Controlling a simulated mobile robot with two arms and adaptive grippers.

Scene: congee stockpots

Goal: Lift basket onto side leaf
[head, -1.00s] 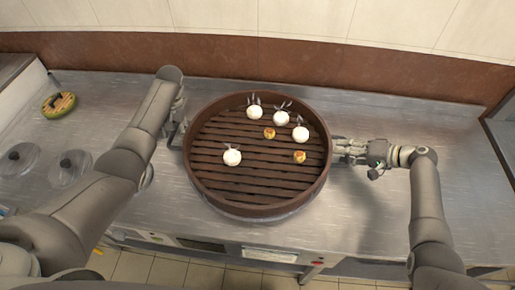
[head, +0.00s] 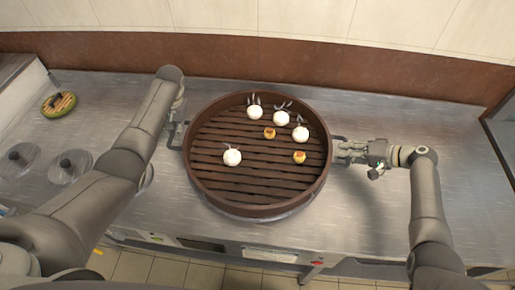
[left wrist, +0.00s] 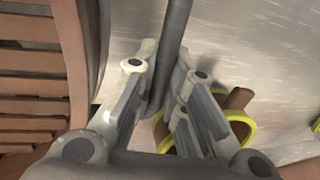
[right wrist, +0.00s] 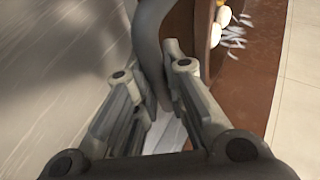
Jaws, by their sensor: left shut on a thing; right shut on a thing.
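A large round brown basket (head: 256,205) with a slatted floor sits over the steel counter, level, with a grey round rim showing under its front edge. Inside lie several white round buns with grey leaf-like ears and two small yellow-orange pieces. My left gripper (head: 176,134) is shut on the basket's left handle; in the left wrist view the dark bar (left wrist: 174,35) runs between its fingers. My right gripper (head: 348,150) is shut on the right handle, a dark curved bar (right wrist: 149,35) in the right wrist view. I cannot tell which surface is the side leaf.
The steel counter (head: 420,115) is bare to the right and behind the basket. Two clear lids with dark knobs (head: 68,163) lie at the left. A green-rimmed round slatted piece (head: 59,104) lies at the back left. A brown band and pale wall stand behind.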

